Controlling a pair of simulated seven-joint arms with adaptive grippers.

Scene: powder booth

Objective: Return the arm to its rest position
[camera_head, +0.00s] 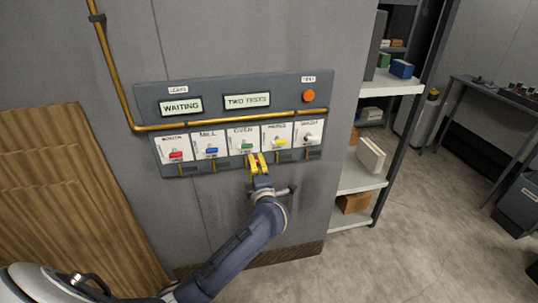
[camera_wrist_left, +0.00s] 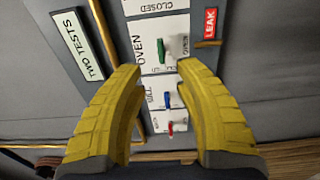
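My left arm reaches up from the lower left in the head view. Its yellow-fingered gripper (camera_head: 257,162) is in front of the wall panel (camera_head: 235,88), just below the green lever (camera_head: 246,146) on the middle white plate. In the left wrist view the gripper (camera_wrist_left: 160,67) is open, its two fingers apart with nothing between them gripped. The green lever (camera_wrist_left: 160,57) on the plate marked OVEN shows in the gap, with the blue lever (camera_wrist_left: 167,98) and red lever (camera_wrist_left: 170,127) beyond. Whether a finger touches the panel cannot be told. My right gripper is not in view.
The panel also has a yellow lever (camera_head: 281,142), a pale lever (camera_head: 309,138), an orange button (camera_head: 308,95) and signs reading WAITING (camera_head: 181,106) and TWO TESTS (camera_head: 247,100). A brass pipe (camera_head: 113,75) crosses it.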

